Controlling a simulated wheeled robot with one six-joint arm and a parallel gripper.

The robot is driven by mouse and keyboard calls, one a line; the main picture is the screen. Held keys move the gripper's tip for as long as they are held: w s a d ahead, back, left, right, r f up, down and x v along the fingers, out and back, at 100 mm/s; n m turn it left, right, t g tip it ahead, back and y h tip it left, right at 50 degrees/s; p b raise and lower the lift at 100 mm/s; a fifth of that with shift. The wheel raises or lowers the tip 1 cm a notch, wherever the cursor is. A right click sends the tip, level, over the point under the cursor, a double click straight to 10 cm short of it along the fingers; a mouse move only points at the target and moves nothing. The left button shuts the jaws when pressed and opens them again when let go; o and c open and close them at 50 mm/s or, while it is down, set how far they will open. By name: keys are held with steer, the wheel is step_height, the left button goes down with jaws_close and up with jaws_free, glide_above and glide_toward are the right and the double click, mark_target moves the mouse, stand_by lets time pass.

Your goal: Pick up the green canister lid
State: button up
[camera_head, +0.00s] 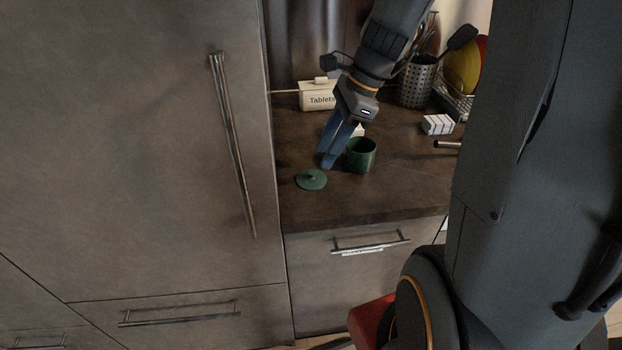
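The green canister lid (311,179) lies flat on the dark countertop, near its front left, with its small knob facing up. The green canister (360,155) stands upright and open to the right of the lid. My gripper (327,161) points down with its blue fingers above the counter, just behind and to the right of the lid and left of the canister. The fingers look apart from the lid, and nothing shows between them. They overlap in this view, so I cannot tell how far they are spread.
A metal utensil holder (416,82), a dish rack with plates (462,75) and a small white striped box (437,124) are at the right. A tall cabinet (150,150) borders the counter's left side.

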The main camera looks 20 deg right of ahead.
mark_target(312, 171)
steer(key=x, duration=0.4)
steer(key=shift+a+p, duration=0.3)
steer(key=shift+a, duration=0.15)
steer(key=shift+w+a+f, duration=0.1)
steer(key=shift+a+f, duration=0.05)
steer(key=shift+f, duration=0.4)
jaws_close()
